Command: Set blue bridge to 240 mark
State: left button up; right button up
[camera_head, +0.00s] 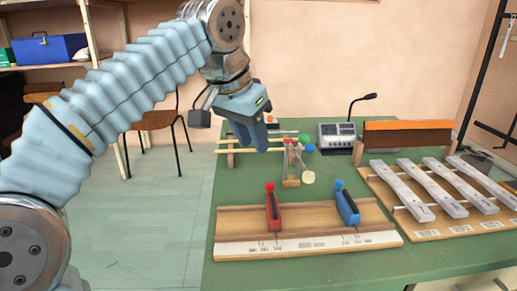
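The blue bridge (348,208), with a round knob on top and a dark slot, stands upright on the right half of a wooden board (312,217). A white strip (308,244) with printed marks runs along the board's front edge; its numbers are too small to read surely. A red bridge (272,209) stands to the left on the same board. My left gripper (253,146) points down above the table's far left part, behind and left of the blue bridge and apart from both bridges. Whether its fingers are open is unclear. My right gripper is out of view.
Behind the board are a wooden rack with beaters (291,165), a grey device (338,136) with a gooseneck microphone, and an orange-topped brown block (407,133). A board with several white bars (440,188) stands at right. Green tabletop (240,192) is bare at left.

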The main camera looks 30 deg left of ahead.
aim_at(351, 214)
jog(key=k, duration=1.5)
